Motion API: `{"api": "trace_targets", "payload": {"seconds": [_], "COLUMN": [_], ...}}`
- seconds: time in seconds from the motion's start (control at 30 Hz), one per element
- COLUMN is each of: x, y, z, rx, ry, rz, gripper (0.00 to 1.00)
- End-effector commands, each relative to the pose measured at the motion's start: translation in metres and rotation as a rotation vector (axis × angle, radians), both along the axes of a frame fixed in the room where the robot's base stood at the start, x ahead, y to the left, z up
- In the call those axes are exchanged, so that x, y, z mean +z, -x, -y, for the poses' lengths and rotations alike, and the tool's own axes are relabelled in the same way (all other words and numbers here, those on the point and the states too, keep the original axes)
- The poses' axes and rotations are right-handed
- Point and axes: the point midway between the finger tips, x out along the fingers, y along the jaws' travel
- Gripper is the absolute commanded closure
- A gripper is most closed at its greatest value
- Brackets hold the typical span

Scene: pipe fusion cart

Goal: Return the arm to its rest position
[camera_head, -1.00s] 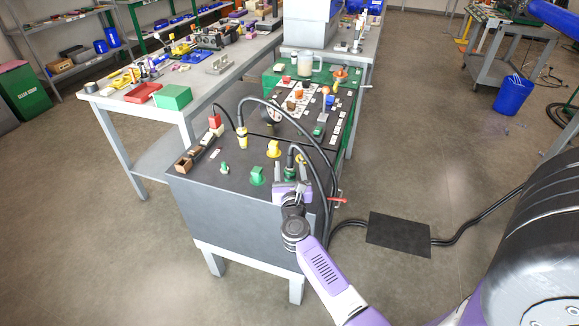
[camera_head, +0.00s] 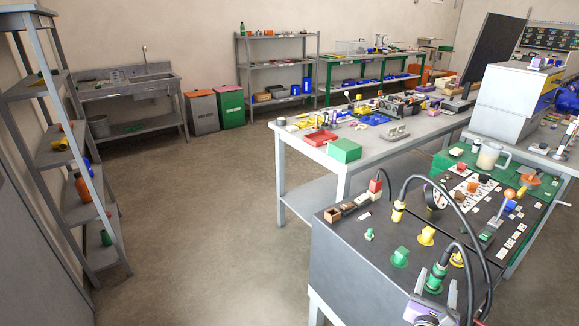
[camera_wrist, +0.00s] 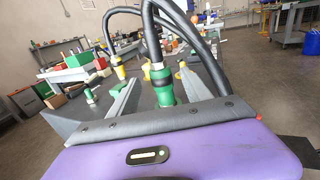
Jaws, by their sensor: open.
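My gripper (camera_head: 436,292), purple and grey, is at the near right corner of the dark cart top (camera_head: 385,236), low in the head view. Its two grey fingers stand apart on either side of the green cable connector (camera_head: 437,272). In the wrist view, the fingers of my gripper (camera_wrist: 162,97) flank the same connector (camera_wrist: 162,84), with visible gaps at both sides. The connector stands upright with a black cable (camera_wrist: 150,35) rising from its top. Most of my arm is outside the head view.
A yellow connector (camera_head: 398,212) with another cable loop stands behind, near green (camera_head: 400,257) and yellow (camera_head: 426,236) sockets. A workbench (camera_head: 310,148) with parts is beyond the cart. A shelf rack (camera_head: 75,160) stands at left. The floor (camera_head: 200,230) between is clear.

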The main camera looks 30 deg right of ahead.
Motion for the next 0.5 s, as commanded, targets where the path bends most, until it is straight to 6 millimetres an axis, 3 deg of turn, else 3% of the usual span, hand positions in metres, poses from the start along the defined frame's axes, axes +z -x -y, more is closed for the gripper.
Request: {"api": "trace_targets", "payload": {"seconds": [0.23, 0.37, 0.5], "x": [0.004, 0.040, 0.070], "y": [-0.004, -0.016, -0.013], "z": [-0.002, -0.012, -0.051], "rx": [0.019, 0.052, 0.095], "ry": [0.080, 0.310, 0.645], "rz": [-0.126, -0.340, -0.672], "gripper": [0.43, 0.43, 0.43]}}
